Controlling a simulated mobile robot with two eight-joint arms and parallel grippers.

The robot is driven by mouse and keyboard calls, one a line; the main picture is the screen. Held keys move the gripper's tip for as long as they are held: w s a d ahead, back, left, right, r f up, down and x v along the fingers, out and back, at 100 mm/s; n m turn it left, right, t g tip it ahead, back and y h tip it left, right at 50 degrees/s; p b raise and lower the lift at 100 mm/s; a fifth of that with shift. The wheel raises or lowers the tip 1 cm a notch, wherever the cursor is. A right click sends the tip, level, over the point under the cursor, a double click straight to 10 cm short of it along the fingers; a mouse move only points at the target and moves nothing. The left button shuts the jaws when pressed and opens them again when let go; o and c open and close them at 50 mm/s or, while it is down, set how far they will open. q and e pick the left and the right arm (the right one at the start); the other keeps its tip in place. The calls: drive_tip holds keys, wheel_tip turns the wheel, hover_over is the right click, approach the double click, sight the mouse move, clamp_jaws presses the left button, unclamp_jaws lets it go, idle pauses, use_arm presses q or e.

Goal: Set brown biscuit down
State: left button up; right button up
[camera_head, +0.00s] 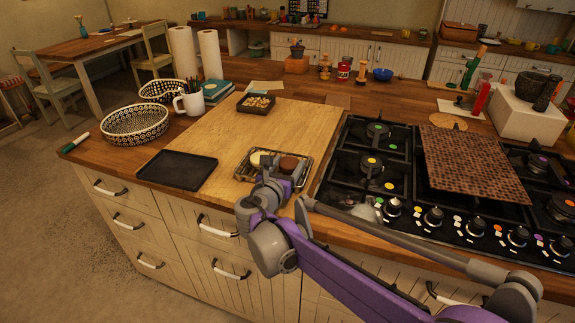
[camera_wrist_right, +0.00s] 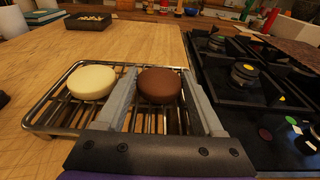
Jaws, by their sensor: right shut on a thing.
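The brown biscuit (camera_wrist_right: 160,84) is round and dark. It sits between the two fingertips of my right gripper (camera_wrist_right: 158,92), at the right side of a wire cooling rack (camera_wrist_right: 62,82). In the head view the brown biscuit (camera_head: 288,164) shows just beyond my right gripper (camera_head: 282,176). The gripper is shut on it; whether the biscuit touches the rack wires I cannot tell. A pale cream biscuit (camera_wrist_right: 92,82) lies on the left part of the rack, also seen in the head view (camera_head: 261,158). My left gripper is not in view.
The rack stands on a light wooden board (camera_head: 225,140), beside the black gas hob (camera_head: 350,165) on the right. A dark empty tray (camera_head: 177,169) lies to the left. A small dark tray of pieces (camera_head: 257,103) stands farther back. The board between them is clear.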

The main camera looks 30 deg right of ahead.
drive_tip(key=shift+f, duration=0.1)
drive_tip(key=o, duration=1.3)
drive_tip(key=shift+o, duration=0.2)
drive_tip(key=shift+r, duration=0.2)
drive_tip(key=p+v, duration=0.1)
drive_tip(key=v, duration=1.1)
drive_tip(key=shift+f, duration=0.1)
